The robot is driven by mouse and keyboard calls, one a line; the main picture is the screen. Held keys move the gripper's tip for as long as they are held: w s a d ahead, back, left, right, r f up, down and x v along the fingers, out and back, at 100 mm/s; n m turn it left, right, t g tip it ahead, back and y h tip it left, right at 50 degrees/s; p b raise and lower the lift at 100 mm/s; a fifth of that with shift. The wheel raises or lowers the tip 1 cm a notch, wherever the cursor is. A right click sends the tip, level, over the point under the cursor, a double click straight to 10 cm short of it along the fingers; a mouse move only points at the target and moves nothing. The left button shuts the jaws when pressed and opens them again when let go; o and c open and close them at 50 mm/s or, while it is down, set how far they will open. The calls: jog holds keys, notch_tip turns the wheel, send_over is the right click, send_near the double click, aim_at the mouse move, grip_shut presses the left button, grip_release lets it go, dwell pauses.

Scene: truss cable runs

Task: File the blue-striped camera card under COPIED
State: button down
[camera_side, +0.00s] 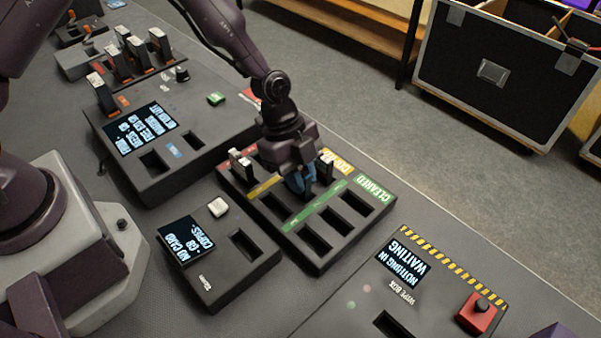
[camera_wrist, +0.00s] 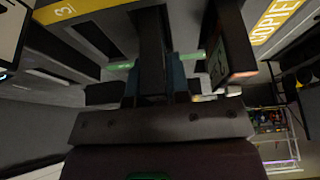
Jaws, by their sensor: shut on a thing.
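The card tray (camera_side: 318,262) has a yellow strip with a COPIED label (camera_side: 337,160), partly hidden, and a green strip marked CLEARED (camera_side: 372,190). My gripper (camera_side: 301,184) is low over the yellow row, its blue fingers pointing down. In the wrist view my gripper (camera_wrist: 153,82) is shut on a dark upright card (camera_wrist: 151,45), seen edge-on between the fingers. Its stripe is hidden, and I cannot tell how deep it sits in a slot. Another dark card (camera_wrist: 232,45) stands just beside it, nearer the COPIED label (camera_wrist: 277,18).
A white-topped card (camera_side: 240,160) stands in the tray's red row. The green-row slots are empty. A card reader (camera_side: 215,255) reading NO CARD and a wipe box (camera_side: 400,290) reading NOTHING IN WAITING flank the tray. Several cards (camera_side: 125,62) stand in a rack behind.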

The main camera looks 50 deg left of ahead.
jog(key=shift+f, duration=0.15)
jog(key=c, duration=0.7)
grip_release()
jog(key=shift+r, duration=3.8)
